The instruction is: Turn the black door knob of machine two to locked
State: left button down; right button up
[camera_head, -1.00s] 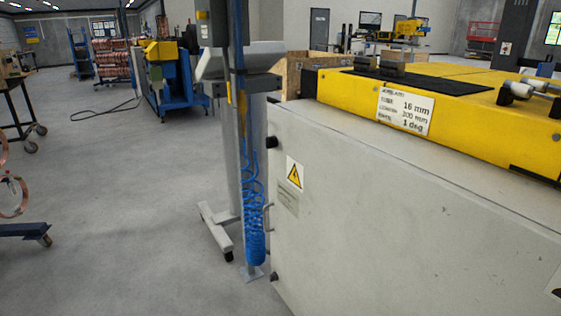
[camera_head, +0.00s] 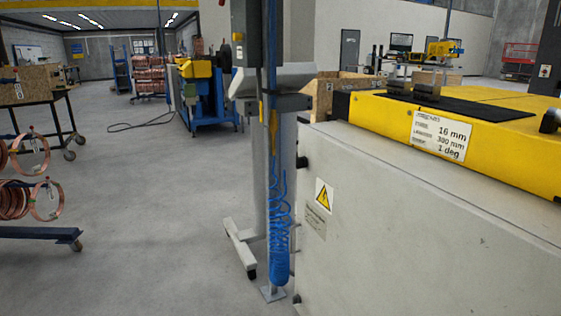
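A large grey machine cabinet (camera_head: 420,225) with a yellow top (camera_head: 480,142) fills the right of the head view. Two small black knobs sit at its left edge, an upper one (camera_head: 302,162) and a lower one (camera_head: 297,298). They are too small for me to tell whether they are turned to locked. A metal handle lies between them, partly behind the blue coiled hose. No label naming machine two is readable. A yellow warning sign (camera_head: 324,195) is on the cabinet face. Neither of my grippers is in view.
A grey post stand (camera_head: 261,175) with a blue coiled hose (camera_head: 281,240) stands close to the cabinet's left edge, its foot on the floor. Copper coils (camera_head: 40,200) on a cart are at the left. A blue machine (camera_head: 208,100) stands farther back.

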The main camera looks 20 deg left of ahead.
aim_at(300, 162)
jog(key=u, duration=1.8)
jog(key=i, duration=3.3)
jog(key=z, duration=3.2)
